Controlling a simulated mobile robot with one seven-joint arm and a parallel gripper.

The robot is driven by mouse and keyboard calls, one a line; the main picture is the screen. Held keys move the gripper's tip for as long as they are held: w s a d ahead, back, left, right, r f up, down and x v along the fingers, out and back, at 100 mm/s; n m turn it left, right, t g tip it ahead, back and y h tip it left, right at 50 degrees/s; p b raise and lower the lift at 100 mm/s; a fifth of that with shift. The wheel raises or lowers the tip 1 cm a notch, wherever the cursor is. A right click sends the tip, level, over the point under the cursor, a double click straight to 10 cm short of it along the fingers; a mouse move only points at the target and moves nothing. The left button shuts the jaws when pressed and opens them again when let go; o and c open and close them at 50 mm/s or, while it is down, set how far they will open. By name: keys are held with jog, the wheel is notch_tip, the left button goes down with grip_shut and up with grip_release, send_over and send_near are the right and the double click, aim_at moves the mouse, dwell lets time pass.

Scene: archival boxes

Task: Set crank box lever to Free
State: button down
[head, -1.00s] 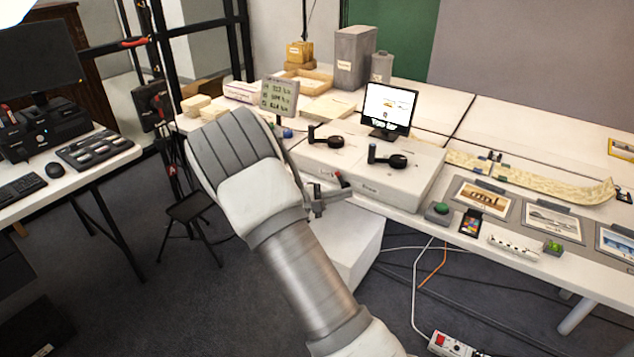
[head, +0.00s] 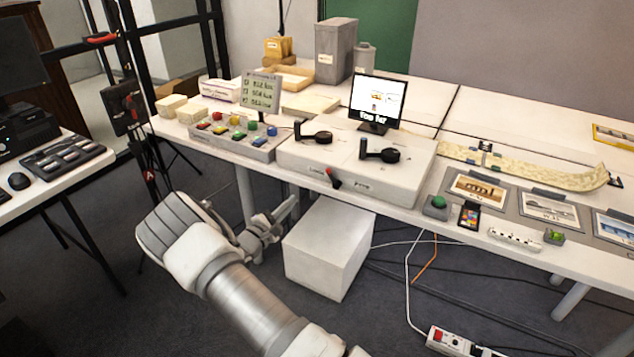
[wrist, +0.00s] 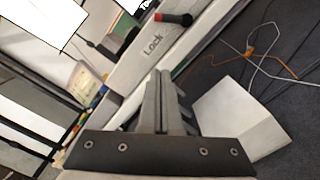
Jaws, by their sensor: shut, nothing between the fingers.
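The crank box (head: 300,160) is a white box on the table, with two black cranks on top. Its small lever (head: 334,178), black with a red tip, is on the front face. The lever sits between a left label, which reads "Lock" in the wrist view, and a right label too small to read surely. The red tip points up and left, toward the left label. The lever also shows near the top of the wrist view (wrist: 174,19). My gripper (head: 292,204) is shut and empty, below and left of the lever, apart from it. Its closed fingers show in the wrist view (wrist: 160,76).
A white block (head: 330,250) stands on the floor under the table, close to my gripper. A button panel (head: 235,142) is left of the crank box. A screen (head: 377,103) stands behind it. Cables lie on the floor at right. The space before the lever is clear.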

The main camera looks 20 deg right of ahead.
aim_at(334, 178)
jog(key=b+x, duration=0.2)
jog(key=x, duration=0.7)
jog(key=shift+w+d+f, duration=0.15)
jog(key=shift+d, duration=0.2)
jog(key=shift+s+d+r, duration=0.35)
jog(key=shift+d+r, duration=0.15)
jog(key=shift+d, duration=0.05)
jog(key=shift+s+d+r, duration=0.35)
jog(key=shift+d+r, duration=0.15)
jog(key=shift+s+d+r, duration=0.25)
jog(key=shift+d+r, duration=0.05)
